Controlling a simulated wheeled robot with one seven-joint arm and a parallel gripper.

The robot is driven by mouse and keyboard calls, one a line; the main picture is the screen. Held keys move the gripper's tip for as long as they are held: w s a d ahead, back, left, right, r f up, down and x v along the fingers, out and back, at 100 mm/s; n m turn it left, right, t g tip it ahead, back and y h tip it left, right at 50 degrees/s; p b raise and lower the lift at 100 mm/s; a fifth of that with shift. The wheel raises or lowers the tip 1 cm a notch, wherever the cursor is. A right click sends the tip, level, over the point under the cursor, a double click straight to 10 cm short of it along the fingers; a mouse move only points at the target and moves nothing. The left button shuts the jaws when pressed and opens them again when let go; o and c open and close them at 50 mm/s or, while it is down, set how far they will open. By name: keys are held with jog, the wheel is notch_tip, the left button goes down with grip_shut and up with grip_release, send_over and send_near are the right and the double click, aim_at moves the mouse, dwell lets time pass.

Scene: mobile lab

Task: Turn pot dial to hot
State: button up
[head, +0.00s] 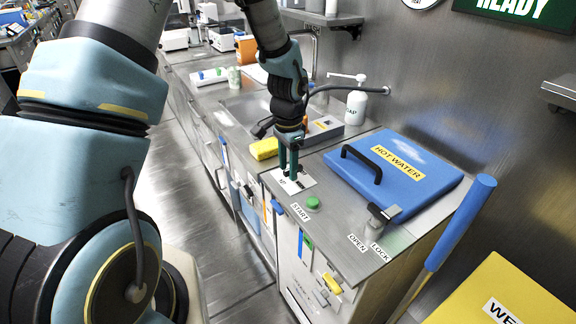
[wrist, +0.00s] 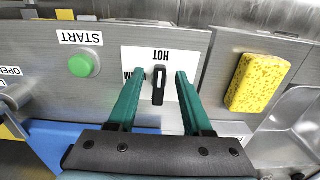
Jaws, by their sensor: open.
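The pot dial (wrist: 159,88) is a small black knob on a white label plate (wrist: 171,56). In the wrist view its long axis runs up and down, with its upper end towards the upside-down word HOT. A second word left of it is partly hidden by a finger. My gripper (wrist: 157,77) is open, with one green finger on each side of the dial. Small gaps show between fingers and dial. In the head view my gripper (head: 288,172) points down over the plate (head: 303,183), and the dial is hard to make out.
A green START button (head: 313,203) sits beside the plate. The blue HOT WATER lid (head: 421,178) and a lever (head: 383,214) marked OPEN and LOCK are to the right. A yellow sponge (head: 264,148) and a soap bottle (head: 356,106) stand behind, by the sink.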

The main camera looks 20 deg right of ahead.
aim_at(288, 170)
notch_tip(288, 170, up, 11)
jog(key=b, duration=0.1)
jog(key=shift+b, duration=0.4)
jog(key=shift+f, duration=0.1)
jog(key=s+a+n, duration=0.2)
jog(key=a+n, duration=0.5)
jog(key=a, duration=0.7)
jog(key=s+a+r+n+t, duration=0.1)
jog(key=a+n, duration=0.7)
jog(key=a, duration=0.7)
jog(key=shift+s+r+t, duration=0.25)
jog(key=shift+s+t, duration=0.05)
jog(key=shift+s, duration=0.1)
jog(key=shift+c, duration=0.2)
